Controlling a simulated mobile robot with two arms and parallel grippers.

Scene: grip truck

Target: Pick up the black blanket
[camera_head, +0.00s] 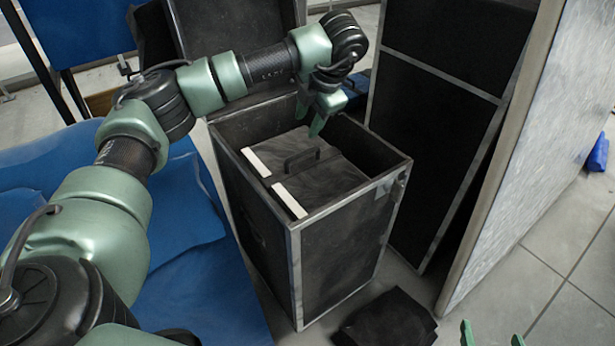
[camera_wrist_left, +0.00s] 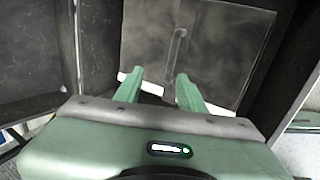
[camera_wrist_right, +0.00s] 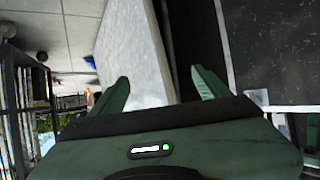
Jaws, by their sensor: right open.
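A folded black cloth, which looks like the black blanket (camera_head: 385,320), lies on the floor in front of the open black case (camera_head: 295,262). Inside the case is a dark flat item with a handle (camera_head: 300,161) and two white strips; it also shows in the left wrist view (camera_wrist_left: 195,45). My left gripper (camera_head: 313,115) is over the far part of the case opening, pointing down. Its fingers (camera_wrist_left: 160,90) are apart and empty. My right gripper (camera_head: 490,336) is at the bottom right edge of the head view, right of the cloth, with fingers apart and empty (camera_wrist_right: 160,92).
A tall black case (camera_head: 435,130) and a pale panel (camera_head: 520,150) stand to the right. Blue padded blankets (camera_head: 205,290) lie to the left. A small blue object (camera_head: 598,152) lies at far right.

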